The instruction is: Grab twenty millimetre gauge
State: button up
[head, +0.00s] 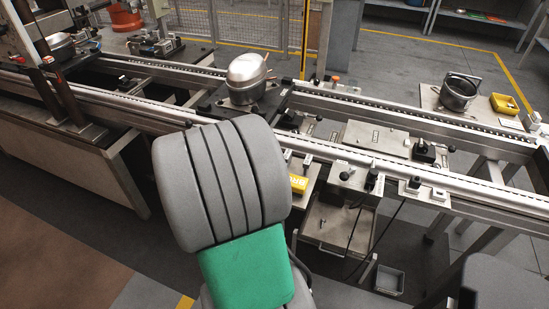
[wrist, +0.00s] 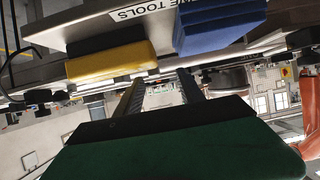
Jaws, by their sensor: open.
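A yellow block (head: 298,184) with dark lettering, too small to read, lies beside the conveyor just right of my arm in the head view. In the wrist view a yellow block (wrist: 110,62) and a blue block (wrist: 218,22) are side by side at a shelf edge. I cannot tell from any marking which block is the twenty millimetre gauge. My gripper (wrist: 160,90) is open, with its two dark fingers apart and nothing seen between them. The fingers point toward the blocks, below them in the picture. My arm hides the gripper in the head view.
A label reading TOOLS (wrist: 150,9) is on the shelf edge. Switches and small fixtures (head: 372,182) stand right of the yellow block. A grey bin (head: 390,281) is on the floor.

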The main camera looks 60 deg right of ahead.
jog(key=shift+s+d+f+h+b, duration=0.3)
jog(key=shift+s+d+f+b, duration=0.2)
jog(key=shift+d, duration=0.25)
jog(key=x, duration=0.2)
jog(key=r+p+x, duration=0.1)
jog(key=x, duration=0.4)
jog(key=shift+d, duration=0.55)
jog(key=shift+c, duration=0.5)
grip_shut()
